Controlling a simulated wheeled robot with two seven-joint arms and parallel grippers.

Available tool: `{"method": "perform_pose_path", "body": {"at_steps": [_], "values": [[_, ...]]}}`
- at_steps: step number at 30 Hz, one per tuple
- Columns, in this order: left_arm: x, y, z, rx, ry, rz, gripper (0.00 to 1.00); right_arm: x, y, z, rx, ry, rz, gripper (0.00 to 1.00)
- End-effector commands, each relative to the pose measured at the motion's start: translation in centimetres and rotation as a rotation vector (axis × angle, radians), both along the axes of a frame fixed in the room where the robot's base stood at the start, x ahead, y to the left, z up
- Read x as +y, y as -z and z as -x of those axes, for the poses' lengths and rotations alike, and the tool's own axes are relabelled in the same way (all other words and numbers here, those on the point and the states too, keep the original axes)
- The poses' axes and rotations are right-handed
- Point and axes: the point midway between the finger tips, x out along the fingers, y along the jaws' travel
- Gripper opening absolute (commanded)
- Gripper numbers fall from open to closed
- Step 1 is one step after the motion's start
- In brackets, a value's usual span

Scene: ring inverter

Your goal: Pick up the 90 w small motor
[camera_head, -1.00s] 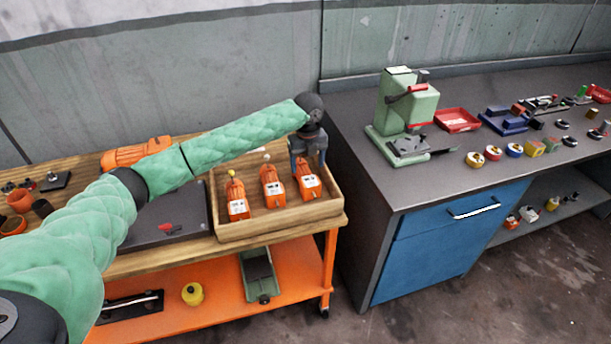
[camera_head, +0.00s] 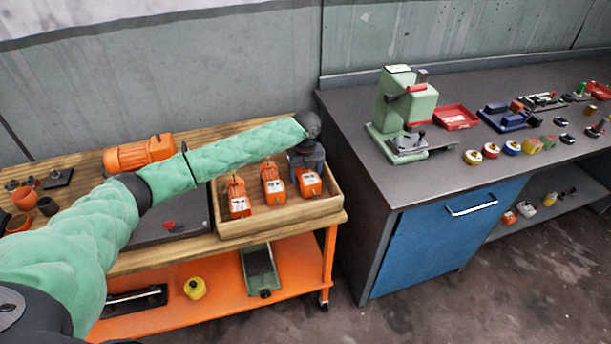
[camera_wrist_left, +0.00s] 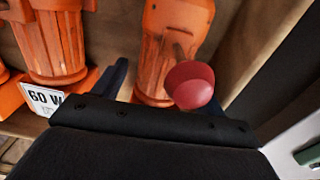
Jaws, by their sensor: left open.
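Three orange small motors stand in a wooden tray (camera_head: 287,222): a left one (camera_head: 238,193), a middle one (camera_head: 272,183) and a right one (camera_head: 309,184). Their labels are too small to read in the head view. My left gripper (camera_head: 307,168) is open over the right motor and hides its upper part. In the left wrist view, the right motor (camera_wrist_left: 158,58) lies between the fingers of my left gripper (camera_wrist_left: 170,84), with its label hidden. The neighbouring motor (camera_wrist_left: 52,45) carries a label reading "60 W". My right gripper is not in view.
The tray walls rise close around the motors. A dark plate (camera_head: 160,226) lies left of the tray, and an orange larger motor (camera_head: 139,154) lies behind. A grey bench (camera_head: 365,150) with a green press (camera_head: 405,105) stands to the right. A red round part (camera_wrist_left: 190,84) shows near the right motor.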

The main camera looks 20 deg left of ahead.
Motion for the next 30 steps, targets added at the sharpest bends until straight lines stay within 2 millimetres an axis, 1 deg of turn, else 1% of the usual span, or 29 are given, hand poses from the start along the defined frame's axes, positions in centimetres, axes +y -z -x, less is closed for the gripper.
{"method": "perform_pose_path", "body": {"at_steps": [2,3,8,12,13,14,25,28,30], "values": [[0.0,0.0,0.0,0.000,0.000,0.000,0.72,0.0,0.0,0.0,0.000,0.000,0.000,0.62],[0.0,0.0,0.0,0.000,0.000,0.000,0.68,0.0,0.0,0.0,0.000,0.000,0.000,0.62],[0.0,0.0,0.0,0.000,0.000,0.000,0.37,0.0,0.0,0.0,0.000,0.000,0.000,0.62],[0.0,0.0,0.0,0.000,0.000,0.000,0.09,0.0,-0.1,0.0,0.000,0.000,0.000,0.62],[0.0,0.0,0.0,0.000,0.000,0.000,0.03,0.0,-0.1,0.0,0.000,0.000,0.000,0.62],[0.0,0.0,0.0,0.000,0.000,0.000,0.00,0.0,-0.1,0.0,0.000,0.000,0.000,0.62],[0.0,-0.4,-0.1,-0.003,0.000,0.000,0.00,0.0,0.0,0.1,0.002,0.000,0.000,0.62],[0.0,-0.9,-0.1,-0.003,0.001,0.001,0.00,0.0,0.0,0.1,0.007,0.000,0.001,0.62],[0.0,-1.4,-0.1,-0.004,0.001,0.002,0.00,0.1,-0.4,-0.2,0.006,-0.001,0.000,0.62]]}}
